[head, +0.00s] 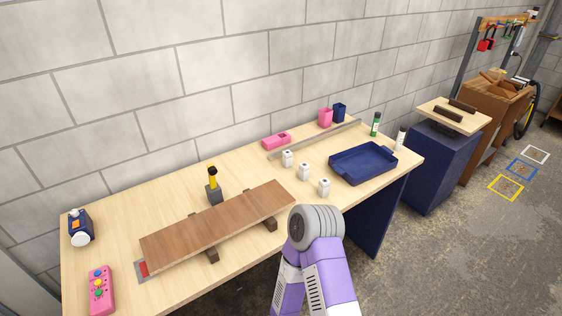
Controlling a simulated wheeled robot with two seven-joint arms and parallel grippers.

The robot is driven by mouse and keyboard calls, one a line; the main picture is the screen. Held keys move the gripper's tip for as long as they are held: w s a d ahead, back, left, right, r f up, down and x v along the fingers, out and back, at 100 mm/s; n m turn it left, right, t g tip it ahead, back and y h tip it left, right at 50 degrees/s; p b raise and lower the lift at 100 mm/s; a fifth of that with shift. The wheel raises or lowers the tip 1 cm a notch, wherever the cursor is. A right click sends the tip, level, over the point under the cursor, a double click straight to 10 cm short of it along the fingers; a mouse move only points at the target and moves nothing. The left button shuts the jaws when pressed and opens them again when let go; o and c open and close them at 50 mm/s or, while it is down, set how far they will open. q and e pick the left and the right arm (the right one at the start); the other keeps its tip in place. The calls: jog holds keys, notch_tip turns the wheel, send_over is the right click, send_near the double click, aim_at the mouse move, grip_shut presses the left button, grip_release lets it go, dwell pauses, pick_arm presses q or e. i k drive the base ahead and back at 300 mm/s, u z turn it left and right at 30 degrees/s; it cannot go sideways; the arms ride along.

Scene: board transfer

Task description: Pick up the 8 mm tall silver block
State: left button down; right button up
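Three small pale silver-white blocks stand apart on the table, a far one (287,158), a middle one (303,171) and a near one (324,186). Each bears a small dark mark, too small to read, so I cannot tell whether one is the 8 mm block. A grey block (214,194) with a yellow and black upright piece stands behind the brown board. Neither gripper shows. A purple and white arm of mine with a grey round joint rises at the bottom centre, in front of the table's near edge.
A brown board (218,226) lies on dark supports across the table (110,222). A blue tray (362,164) is at right. A long grey bar (314,139), pink box (276,141) and two cups are behind. A pink control box (101,290) is at front left.

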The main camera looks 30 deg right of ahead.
aim_at(287, 156)
jog(key=k, duration=1)
jog(key=z, duration=2.45)
jog(key=i, duration=3.35)
jog(key=u, duration=3.7)
